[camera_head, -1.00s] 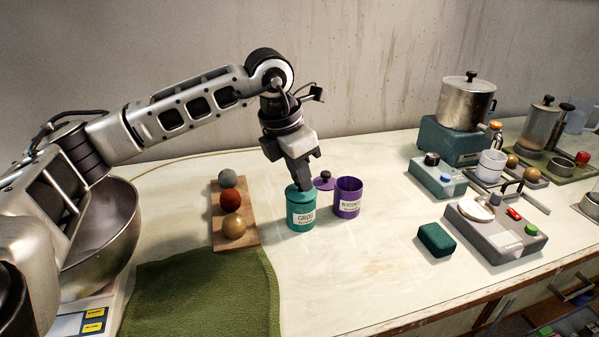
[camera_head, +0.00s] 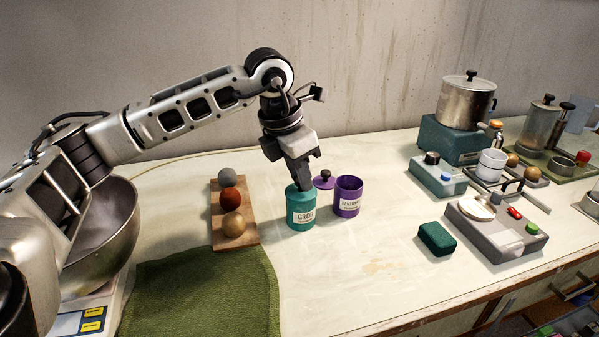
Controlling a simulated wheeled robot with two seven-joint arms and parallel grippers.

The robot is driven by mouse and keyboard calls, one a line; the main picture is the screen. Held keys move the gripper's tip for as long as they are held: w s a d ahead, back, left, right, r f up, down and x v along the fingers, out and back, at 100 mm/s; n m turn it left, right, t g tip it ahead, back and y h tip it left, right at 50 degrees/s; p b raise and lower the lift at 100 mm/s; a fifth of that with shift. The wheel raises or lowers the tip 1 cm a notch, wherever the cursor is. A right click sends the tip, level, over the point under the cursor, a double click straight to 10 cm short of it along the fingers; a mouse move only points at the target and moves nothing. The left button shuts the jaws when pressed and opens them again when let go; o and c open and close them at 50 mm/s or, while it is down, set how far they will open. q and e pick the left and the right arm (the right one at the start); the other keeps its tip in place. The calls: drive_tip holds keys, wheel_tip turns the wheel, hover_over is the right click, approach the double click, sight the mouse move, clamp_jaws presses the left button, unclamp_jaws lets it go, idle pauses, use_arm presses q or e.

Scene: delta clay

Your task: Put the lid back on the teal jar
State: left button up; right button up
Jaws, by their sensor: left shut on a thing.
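The teal jar (camera_head: 301,212) stands upright on the bench with a white label on its front. My left gripper (camera_head: 303,186) points down onto the top of the jar and is shut on the teal lid (camera_head: 293,189), which sits at the jar's mouth. The fingers hide the lid's knob. I cannot tell whether the lid is fully seated. My right gripper is not in view.
An open purple jar (camera_head: 348,197) stands close on the right, its purple lid (camera_head: 324,181) behind the teal jar. A wooden board (camera_head: 246,241) with three balls is on the left. A green cloth (camera_head: 205,290) lies in front. Bench devices stand at right.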

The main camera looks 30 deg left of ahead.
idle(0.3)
use_arm(q)
drive_tip(key=o, duration=1.5)
drive_tip(key=shift+r+p, duration=2.6)
drive_tip(key=shift+r, duration=0.95)
drive_tip(key=shift+f, duration=0.1)
clamp_jaws()
